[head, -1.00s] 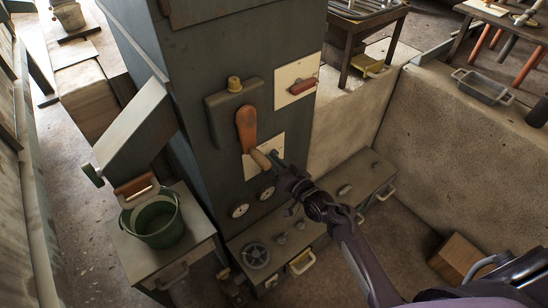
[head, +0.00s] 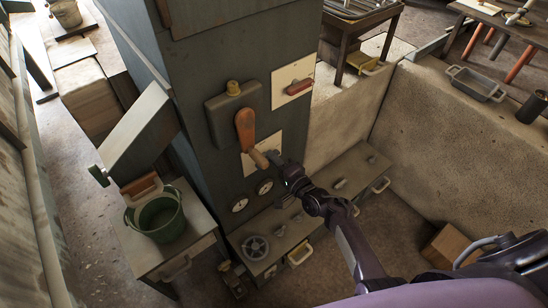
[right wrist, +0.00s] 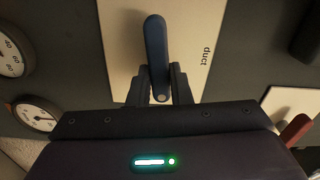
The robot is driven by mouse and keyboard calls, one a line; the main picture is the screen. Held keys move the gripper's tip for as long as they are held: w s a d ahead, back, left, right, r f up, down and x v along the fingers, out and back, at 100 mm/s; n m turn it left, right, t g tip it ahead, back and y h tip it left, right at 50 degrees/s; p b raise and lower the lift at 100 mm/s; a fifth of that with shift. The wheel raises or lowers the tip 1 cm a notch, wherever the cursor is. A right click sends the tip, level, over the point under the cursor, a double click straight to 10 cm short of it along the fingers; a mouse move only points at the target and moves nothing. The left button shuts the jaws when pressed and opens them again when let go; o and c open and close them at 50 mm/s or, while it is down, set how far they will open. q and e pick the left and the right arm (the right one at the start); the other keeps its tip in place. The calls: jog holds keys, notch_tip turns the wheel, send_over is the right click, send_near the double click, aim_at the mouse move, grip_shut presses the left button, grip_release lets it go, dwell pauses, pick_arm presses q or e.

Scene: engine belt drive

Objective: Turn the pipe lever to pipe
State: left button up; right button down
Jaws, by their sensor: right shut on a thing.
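The pipe lever (right wrist: 156,50) is a blue-grey bar on a white plate (right wrist: 118,35) marked "duct" in the right wrist view. The plate (head: 249,165) also shows on the dark cabinet front in the head view. In the head view, my right gripper (head: 279,165) meets the panel from the lower right and hides part of the lever. My left gripper is not in view.
A red handle (head: 299,87) is on another white plate above. Dials (head: 240,204) and a low bench (head: 325,205) lie below. A green bucket (head: 157,217) stands left.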

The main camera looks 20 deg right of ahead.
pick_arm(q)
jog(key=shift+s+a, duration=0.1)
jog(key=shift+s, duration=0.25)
pick_arm(e)
jog(key=shift+f+m, duration=0.1)
jog(key=shift+m, duration=0.5)
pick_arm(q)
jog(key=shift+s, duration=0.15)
pick_arm(e)
jog(key=c, duration=1.3)
grip_release()
pick_arm(q)
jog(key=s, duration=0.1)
jog(key=p, duration=0.1)
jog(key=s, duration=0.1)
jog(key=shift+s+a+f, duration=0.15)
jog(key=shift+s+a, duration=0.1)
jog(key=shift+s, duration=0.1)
pick_arm(e)
jog(key=v, duration=0.8)
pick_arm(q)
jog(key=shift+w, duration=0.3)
pick_arm(e)
jog(key=shift+w, duration=0.1)
